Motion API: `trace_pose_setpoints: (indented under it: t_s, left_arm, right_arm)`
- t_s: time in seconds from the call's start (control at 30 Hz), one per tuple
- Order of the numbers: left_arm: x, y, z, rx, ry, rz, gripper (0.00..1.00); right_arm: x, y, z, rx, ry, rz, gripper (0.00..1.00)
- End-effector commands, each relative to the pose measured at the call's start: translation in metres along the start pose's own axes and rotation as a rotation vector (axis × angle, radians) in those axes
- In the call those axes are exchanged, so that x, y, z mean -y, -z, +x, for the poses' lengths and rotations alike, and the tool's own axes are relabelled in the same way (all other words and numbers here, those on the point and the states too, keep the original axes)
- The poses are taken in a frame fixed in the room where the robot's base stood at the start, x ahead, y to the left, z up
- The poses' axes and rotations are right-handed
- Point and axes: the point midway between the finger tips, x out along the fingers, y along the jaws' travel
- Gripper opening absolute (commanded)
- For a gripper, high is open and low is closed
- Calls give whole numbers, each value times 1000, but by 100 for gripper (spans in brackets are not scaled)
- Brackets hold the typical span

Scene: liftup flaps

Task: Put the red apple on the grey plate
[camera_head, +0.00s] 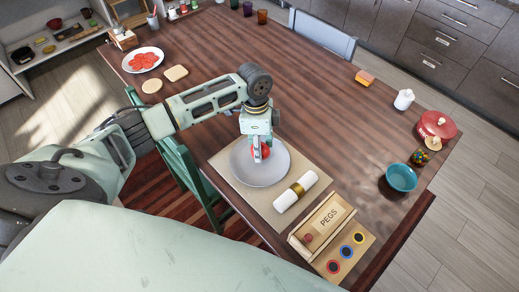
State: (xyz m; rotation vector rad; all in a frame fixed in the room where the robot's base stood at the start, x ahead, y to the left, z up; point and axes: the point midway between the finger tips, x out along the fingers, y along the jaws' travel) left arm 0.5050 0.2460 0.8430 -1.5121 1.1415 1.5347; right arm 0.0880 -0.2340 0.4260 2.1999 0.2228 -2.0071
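The red apple (266,150) is at the fingers of my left gripper (258,152), partly hidden behind the near finger. The gripper points down and appears shut on the apple. The round grey plate (261,178) lies on a beige placemat right under them. The apple is over the far half of the plate; I cannot tell whether it touches the plate. My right gripper is not in view.
A rolled white napkin (297,191) and a wooden PEGS box (322,222) are right of the plate. A teal bowl (401,177), red pot (437,126) and white plate with red slices (143,60) stand farther off. The table middle is clear.

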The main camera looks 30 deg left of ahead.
Motion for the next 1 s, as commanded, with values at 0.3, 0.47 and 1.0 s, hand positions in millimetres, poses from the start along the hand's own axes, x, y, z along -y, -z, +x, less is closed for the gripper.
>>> trace_pose_setpoints:
  t_s: [0.3,0.47,1.0]
  left_arm:
    - [3,-1,24,0,1,1,7]
    - [3,-1,24,0,0,0,7]
    - [3,-1,25,0,0,0,62]
  right_arm:
    - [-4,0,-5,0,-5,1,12]
    - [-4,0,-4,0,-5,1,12]
    - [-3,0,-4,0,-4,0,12]
